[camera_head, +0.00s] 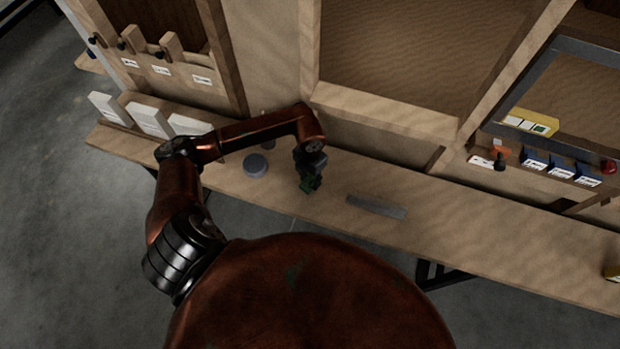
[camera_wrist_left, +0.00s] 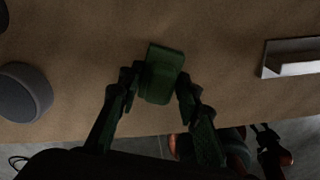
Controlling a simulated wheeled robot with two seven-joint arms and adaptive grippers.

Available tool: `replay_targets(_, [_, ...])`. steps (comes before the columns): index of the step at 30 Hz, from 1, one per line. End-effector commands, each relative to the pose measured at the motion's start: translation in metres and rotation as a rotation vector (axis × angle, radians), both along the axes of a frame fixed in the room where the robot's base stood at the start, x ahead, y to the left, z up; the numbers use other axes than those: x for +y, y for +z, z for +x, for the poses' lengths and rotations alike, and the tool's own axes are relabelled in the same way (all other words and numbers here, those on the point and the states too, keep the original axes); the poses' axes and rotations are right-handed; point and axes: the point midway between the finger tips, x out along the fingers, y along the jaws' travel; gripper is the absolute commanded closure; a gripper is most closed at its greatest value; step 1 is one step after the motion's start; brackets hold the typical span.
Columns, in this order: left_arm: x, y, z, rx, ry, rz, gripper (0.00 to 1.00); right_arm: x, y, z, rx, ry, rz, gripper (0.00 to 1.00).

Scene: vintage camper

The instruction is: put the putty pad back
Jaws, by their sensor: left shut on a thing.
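A small green block, which looks like the putty pad (camera_wrist_left: 163,74), is held between the two fingertips of my left gripper (camera_wrist_left: 160,92). My left gripper (camera_head: 309,180) is over the wooden bench (camera_head: 460,225), and a bit of green shows at its tips in the head view. I cannot tell whether the block touches the bench. My right gripper is not in the head view; dark and copper parts, probably of my right arm, show small at the lower right of the left wrist view, too dark to read its jaws.
A grey round disc (camera_head: 256,165) lies left of my left gripper, and a grey metal strip (camera_head: 376,207) lies to its right. White boxes (camera_head: 150,120) stand at the bench's left. A yellow tray (camera_head: 530,122) and blue boxes (camera_head: 561,167) are at the right.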

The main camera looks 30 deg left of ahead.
Motion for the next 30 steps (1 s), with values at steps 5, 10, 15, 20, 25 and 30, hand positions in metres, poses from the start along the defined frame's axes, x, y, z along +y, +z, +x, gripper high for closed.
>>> replay_targets(5, [0.0, 0.0, 0.0, -0.001, 0.0, 0.0, 0.94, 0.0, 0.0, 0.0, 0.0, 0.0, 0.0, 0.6])
replay_targets(10, [0.0, -0.002, 0.0, 0.0, 0.0, 0.001, 0.64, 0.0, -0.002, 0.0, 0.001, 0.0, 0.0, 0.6])
replay_targets(15, [0.0, -0.002, 0.0, 0.0, 0.0, 0.0, 0.52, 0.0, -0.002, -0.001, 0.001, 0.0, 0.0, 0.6])
replay_targets(20, [0.0, -0.002, 0.0, 0.0, 0.0, 0.0, 0.51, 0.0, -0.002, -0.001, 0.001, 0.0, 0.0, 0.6])
replay_targets(25, [0.0, 0.0, 0.0, -0.001, 0.0, 0.0, 0.51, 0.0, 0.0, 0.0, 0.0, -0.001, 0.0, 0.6])
replay_targets(30, [0.001, 0.018, 0.002, -0.005, 0.0, 0.001, 0.51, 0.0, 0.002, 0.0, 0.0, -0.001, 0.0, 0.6])
